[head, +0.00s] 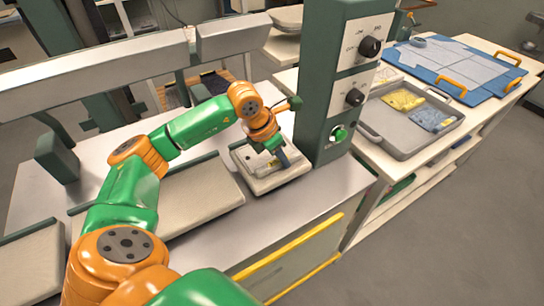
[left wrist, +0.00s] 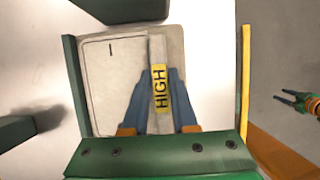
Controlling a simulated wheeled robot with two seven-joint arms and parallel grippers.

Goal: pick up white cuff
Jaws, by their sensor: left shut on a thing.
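The white cuff (left wrist: 157,47) is a pale flat strip with a yellow label reading HIGH (left wrist: 160,88). It lies lengthwise between the blue fingers of my left gripper (left wrist: 158,78) in the left wrist view. The left gripper is shut on it. In the head view my left gripper (head: 282,160) is low over a small beige pad (head: 262,187) beside the green control column, and its fingers hide most of the cuff there. I cannot tell whether the cuff touches the pad. My right gripper (left wrist: 289,98) shows at the right of the left wrist view, its fingers apart and empty.
The green control column (head: 325,120) with knobs stands close to the right of my left gripper. Larger beige pads (head: 195,195) lie on the metal counter (head: 310,205). A grey tray (head: 385,140) with yellow and blue cloths and a blue board (head: 490,92) are on the right bench.

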